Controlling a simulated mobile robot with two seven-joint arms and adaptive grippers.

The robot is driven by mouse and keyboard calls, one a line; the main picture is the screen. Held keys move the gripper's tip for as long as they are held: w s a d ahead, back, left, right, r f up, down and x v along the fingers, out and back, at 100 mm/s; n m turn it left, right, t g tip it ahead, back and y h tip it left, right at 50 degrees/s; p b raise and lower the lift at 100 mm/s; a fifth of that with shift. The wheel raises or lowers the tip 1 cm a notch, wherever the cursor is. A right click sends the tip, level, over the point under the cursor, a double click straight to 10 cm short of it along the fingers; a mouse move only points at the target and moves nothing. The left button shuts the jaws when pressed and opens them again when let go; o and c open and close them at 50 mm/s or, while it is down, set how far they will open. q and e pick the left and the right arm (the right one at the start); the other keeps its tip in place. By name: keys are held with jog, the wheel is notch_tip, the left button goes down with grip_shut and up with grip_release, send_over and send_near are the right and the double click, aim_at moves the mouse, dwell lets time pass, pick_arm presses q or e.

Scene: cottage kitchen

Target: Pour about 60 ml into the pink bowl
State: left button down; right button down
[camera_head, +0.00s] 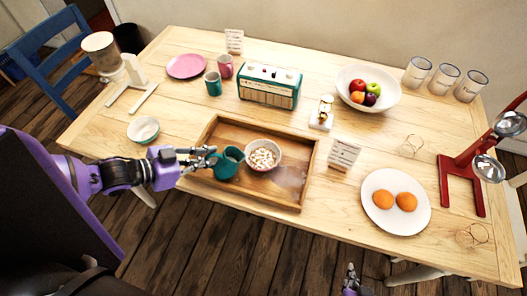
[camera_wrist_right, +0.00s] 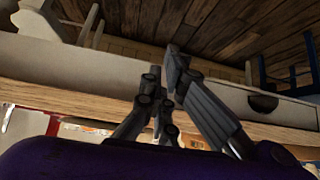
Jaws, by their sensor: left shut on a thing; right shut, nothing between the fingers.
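My left gripper (camera_head: 207,158) is shut on a teal jug (camera_head: 226,164) over the wooden tray (camera_head: 297,193). The jug is just left of a pinkish bowl (camera_head: 278,163) that sits in the tray with pale and brown bits in it. I cannot tell how far the jug tilts, and no stream shows. My right gripper (camera_head: 350,277) is shut and empty, low in front of the table's edge. Its fingers also show in the right wrist view (camera_wrist_right: 172,85).
A white-and-teal bowl (camera_head: 143,130) stands left of the tray. A radio (camera_head: 269,91), teal mug (camera_head: 213,84), pink mug (camera_head: 225,67) and pink plate (camera_head: 186,66) stand behind.

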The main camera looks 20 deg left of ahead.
pick_arm(q)
jog(key=shift+s+a+f+t+h+b, duration=0.35)
jog(key=shift+s+a+f+t+h, duration=0.1)
jog(key=shift+f+h, duration=0.1)
jog(key=shift+s+a+t, duration=0.1)
jog(key=shift+a+t, duration=0.1)
jog(key=shift+t, duration=0.05)
jog(key=shift+s+a+r+n+t+h+b, duration=0.15)
jog(key=shift+s+a+n+t+h+b, duration=0.25)
jog(key=shift+h+b, duration=0.5)
jog(key=shift+a+t+h+b, duration=0.35)
jog(key=shift+t+b, duration=0.15)
jog(key=shift+t, duration=0.1)
jog(key=shift+a+r+h+b, duration=0.1)
jog(key=shift+r+h+b, duration=0.15)
jog(key=shift+h+b, duration=0.05)
jog(key=shift+r, duration=0.15)
pick_arm(e)
jog(key=shift+h, duration=0.3)
jog(key=f, duration=0.1)
jog(key=s+d+f, duration=0.1)
jog(key=f, duration=0.2)
jog(key=shift+s+d, duration=0.2)
jog(key=shift+s, duration=0.1)
jog(key=shift+w+r, duration=0.1)
jog(key=shift+r, duration=0.05)
pick_arm(q)
jog(key=shift+a, duration=0.1)
pick_arm(e)
jog(key=shift+a, duration=0.1)
